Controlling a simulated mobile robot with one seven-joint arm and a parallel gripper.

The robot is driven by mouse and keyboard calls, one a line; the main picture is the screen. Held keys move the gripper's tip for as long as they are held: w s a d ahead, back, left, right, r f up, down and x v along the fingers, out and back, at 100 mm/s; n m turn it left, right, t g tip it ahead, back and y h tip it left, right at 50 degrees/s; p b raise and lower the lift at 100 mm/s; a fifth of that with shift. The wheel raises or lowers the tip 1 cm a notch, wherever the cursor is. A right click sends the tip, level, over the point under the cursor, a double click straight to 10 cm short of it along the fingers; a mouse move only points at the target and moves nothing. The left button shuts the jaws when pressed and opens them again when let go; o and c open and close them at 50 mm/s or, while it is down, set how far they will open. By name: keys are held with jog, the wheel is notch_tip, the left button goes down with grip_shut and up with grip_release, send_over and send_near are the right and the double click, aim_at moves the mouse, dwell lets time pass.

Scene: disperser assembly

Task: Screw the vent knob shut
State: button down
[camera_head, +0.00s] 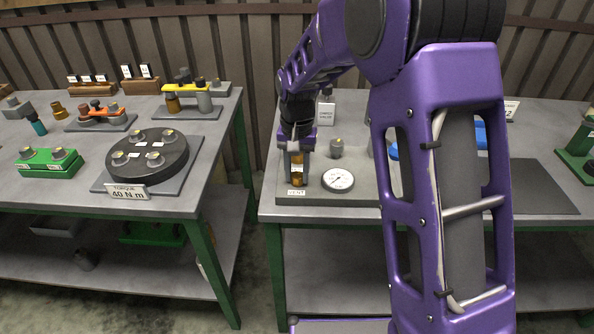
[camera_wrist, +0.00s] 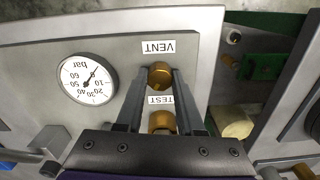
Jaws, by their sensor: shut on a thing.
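The brass vent knob (camera_wrist: 160,75) sits beside the upside-down VENT label (camera_wrist: 158,47) in the wrist view. My gripper (camera_wrist: 160,80) has one finger on each side of it, with the fingertips shut on the knob. A second brass knob (camera_wrist: 162,122), by the TEST label (camera_wrist: 160,99), lies between the fingers closer to the palm. In the head view my gripper (camera_head: 297,158) points down over the grey panel (camera_head: 355,197), above its VENT label (camera_head: 296,192). The fingers partly hide the knobs there. How far the vent knob is screwed in cannot be told.
A round pressure gauge (camera_wrist: 88,80) sits beside the knobs on the panel; it also shows in the head view (camera_head: 338,180). A grey fitting (camera_head: 336,148) stands behind it. A separate table (camera_head: 60,200) at left holds a round torque fixture (camera_head: 150,165) and several parts.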

aim_at(297, 175)
dwell(0.4)
jog(key=c, duration=0.5)
grip_release()
notch_tip(297, 175, up, 18)
jog(key=p, duration=0.2)
jog(key=shift+f+p, duration=0.25)
jog(key=shift+p, duration=0.05)
